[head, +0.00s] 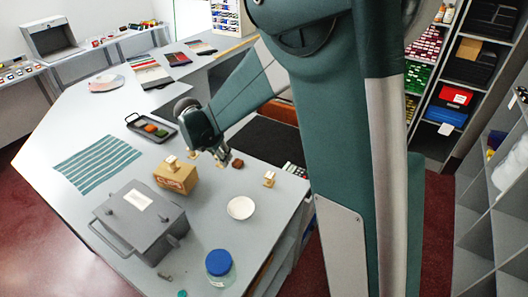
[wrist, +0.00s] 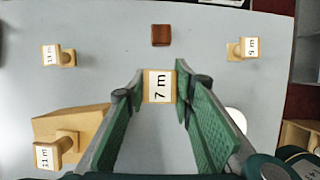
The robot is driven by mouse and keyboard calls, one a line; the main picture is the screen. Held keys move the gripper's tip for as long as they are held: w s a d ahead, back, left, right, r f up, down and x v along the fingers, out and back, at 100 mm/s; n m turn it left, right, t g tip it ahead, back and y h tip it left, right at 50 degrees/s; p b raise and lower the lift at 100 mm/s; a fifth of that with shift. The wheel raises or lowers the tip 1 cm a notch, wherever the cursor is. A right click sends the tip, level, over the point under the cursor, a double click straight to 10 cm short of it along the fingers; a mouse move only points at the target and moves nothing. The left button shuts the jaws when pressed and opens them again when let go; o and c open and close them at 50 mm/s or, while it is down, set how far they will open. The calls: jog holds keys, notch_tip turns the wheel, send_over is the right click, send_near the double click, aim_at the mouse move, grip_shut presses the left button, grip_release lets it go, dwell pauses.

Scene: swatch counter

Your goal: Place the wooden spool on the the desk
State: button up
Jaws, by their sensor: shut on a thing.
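My gripper (wrist: 160,88) is shut on a wooden spool (wrist: 159,87) with a "7 m" label, which sits between its green fingertips. In the head view my gripper (head: 222,160) hangs over the middle of the grey desk (head: 215,235), and the held spool is hard to make out. The label looks larger than the others, so the spool seems raised; I cannot tell the gap below it. Similar spools labelled "13 m" (wrist: 59,56) and "5 m" (wrist: 242,49) stand on the desk. One labelled "11 m" (wrist: 57,149) stands on a wooden box (wrist: 88,122).
A brown block (wrist: 160,35) lies just beyond my gripper. A white bowl (head: 240,208), a grey lidded case (head: 138,222) and a blue-lidded jar (head: 219,268) are nearer the front. A dark tray (head: 140,126) and striped cloth (head: 97,163) lie left. Bare desk surrounds the brown block.

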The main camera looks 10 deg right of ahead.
jog(key=shift+m, duration=0.7)
jog(key=w+d+f+b, duration=0.1)
jog(key=w+d, duration=0.1)
jog(key=d, duration=0.1)
jog(key=w+d+f+b, duration=0.1)
jog(key=w+d+f, duration=0.1)
jog(key=d, duration=0.2)
jog(key=w+d+f+b, duration=0.1)
jog(key=w+d, duration=0.1)
jog(key=d, duration=0.1)
jog(key=shift+w+d+f, duration=0.1)
jog(key=shift+d+f, duration=0.05)
jog(key=shift+d, duration=0.25)
jog(key=w+d+f+m+b, duration=0.1)
jog(key=w+d+f+b, duration=0.1)
jog(key=d, duration=1)
jog(key=w+d+f+m+g+b, duration=0.1)
jog(key=d+f+b, duration=0.3)
jog(key=d, duration=0.9)
jog(key=w+d+f+m+h+b, duration=0.1)
jog(key=w+d+f+b, duration=0.2)
jog(key=d, duration=1)
notch_tip(320, 180, down, 3)
jog(key=shift+w+r+m+b, duration=0.1)
jog(key=shift+w+m+b, duration=0.2)
jog(key=shift+w+b, duration=0.15)
jog(key=shift+f+b, duration=0.45)
jog(key=shift+f, duration=2.7)
jog(key=shift+f, duration=0.1)
